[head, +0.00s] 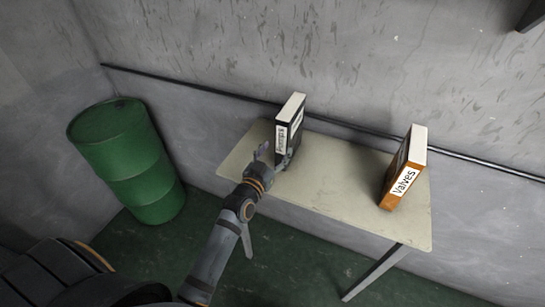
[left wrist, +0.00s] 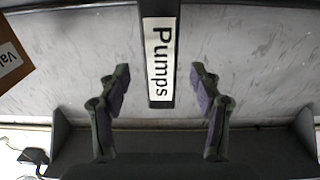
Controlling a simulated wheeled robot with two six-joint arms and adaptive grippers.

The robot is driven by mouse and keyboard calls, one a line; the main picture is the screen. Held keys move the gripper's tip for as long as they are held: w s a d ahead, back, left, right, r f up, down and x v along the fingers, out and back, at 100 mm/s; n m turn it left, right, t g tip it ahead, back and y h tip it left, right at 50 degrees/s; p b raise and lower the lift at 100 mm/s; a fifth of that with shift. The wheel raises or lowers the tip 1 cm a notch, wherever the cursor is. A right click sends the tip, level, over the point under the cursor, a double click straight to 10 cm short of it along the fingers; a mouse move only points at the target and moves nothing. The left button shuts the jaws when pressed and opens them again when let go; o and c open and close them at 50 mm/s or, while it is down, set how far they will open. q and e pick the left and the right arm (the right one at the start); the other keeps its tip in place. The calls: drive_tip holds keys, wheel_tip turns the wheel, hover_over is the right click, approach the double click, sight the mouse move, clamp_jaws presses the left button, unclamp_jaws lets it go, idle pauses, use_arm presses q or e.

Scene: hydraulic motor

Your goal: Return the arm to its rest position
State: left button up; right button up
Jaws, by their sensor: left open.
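My left arm comes in from the lower left in the head view. Its left gripper (head: 274,155) is open, with its two fingers apart and nothing between them that I can see gripped. It is just in front of a black binder (head: 292,112) with a white label, standing upright on the table (head: 330,187). In the left wrist view the label reads "Pumps" on the binder's spine (left wrist: 160,52); the open fingers are on either side of the spine's end, apart from it. My right gripper is not in view.
An orange "Valves" binder (head: 403,178) stands at the table's right; its corner shows in the left wrist view (left wrist: 13,58). A green barrel (head: 130,160) stands on the floor at left. A grey wall (head: 340,50) is behind the table. The table between the binders is clear.

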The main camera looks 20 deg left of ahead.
use_arm(q)
drive_tip(key=s, duration=0.2)
drive_tip(key=shift+s, duration=0.3)
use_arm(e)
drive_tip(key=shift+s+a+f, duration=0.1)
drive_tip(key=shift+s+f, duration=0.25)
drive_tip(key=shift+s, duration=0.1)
